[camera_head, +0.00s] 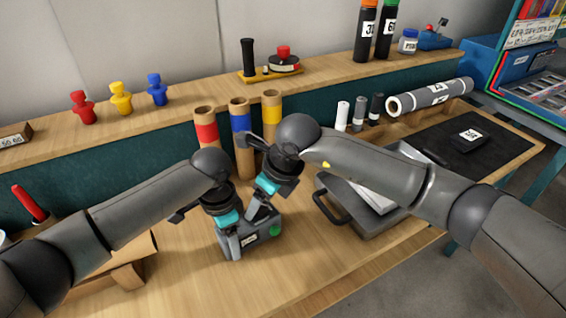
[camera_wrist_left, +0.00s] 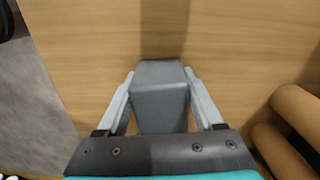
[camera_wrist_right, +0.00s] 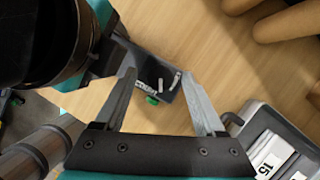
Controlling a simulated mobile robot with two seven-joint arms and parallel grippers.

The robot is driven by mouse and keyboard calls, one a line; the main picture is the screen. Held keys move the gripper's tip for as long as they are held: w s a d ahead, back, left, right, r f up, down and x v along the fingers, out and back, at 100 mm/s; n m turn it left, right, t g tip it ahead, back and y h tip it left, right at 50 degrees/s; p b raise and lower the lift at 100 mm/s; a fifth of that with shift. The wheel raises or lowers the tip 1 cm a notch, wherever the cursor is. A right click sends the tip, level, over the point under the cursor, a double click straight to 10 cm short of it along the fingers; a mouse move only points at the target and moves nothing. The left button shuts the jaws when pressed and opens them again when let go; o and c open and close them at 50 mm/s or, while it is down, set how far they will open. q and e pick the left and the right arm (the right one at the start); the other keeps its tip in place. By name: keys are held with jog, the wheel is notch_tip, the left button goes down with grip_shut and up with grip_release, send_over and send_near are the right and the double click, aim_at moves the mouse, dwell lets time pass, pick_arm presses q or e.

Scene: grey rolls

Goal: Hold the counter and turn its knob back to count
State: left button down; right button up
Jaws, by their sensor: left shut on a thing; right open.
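The counter is a small dark grey box (camera_head: 250,241) on the bench, with a pale label and a green round part (camera_head: 275,230) at its right end. My left gripper (camera_head: 229,232) is shut on the counter. In the left wrist view the counter's grey body (camera_wrist_left: 160,95) sits between the two fingers. My right gripper (camera_head: 258,211) is above the counter, open and empty. In the right wrist view the counter (camera_wrist_right: 150,75) lies beyond the open fingers (camera_wrist_right: 165,80), with its green part (camera_wrist_right: 152,100) and pale marks showing. I cannot make out the knob clearly.
Cardboard tubes with red (camera_head: 206,132), blue (camera_head: 239,123) and yellow (camera_head: 272,113) bands stand behind the counter. A grey tray (camera_head: 343,215) with a handle lies to the right. A wooden stand (camera_head: 125,275) is at left. Bare bench lies in front.

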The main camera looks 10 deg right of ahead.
jog(key=n+g, duration=0.1)
jog(key=n, duration=0.1)
jog(key=shift+w+n+y, duration=0.15)
jog(key=shift+n+y, duration=0.25)
jog(key=v, duration=1.2)
jog(key=shift+d, duration=0.1)
jog(key=a+f+n+g, duration=0.1)
jog(key=f+n, duration=0.1)
jog(key=f, duration=0.1)
jog(key=w+a+f+n+g, duration=0.1)
jog(key=f+n, duration=0.2)
jog(key=f, duration=0.1)
jog(key=w+a+f+n, duration=0.1)
jog(key=a+f+n, duration=0.1)
jog(key=f, duration=0.2)
jog(key=shift+w+a+g+y, duration=0.1)
jog(key=shift+w+g+y, duration=0.05)
jog(key=shift+g+y, duration=0.2)
grip_shut()
dwell(0.6)
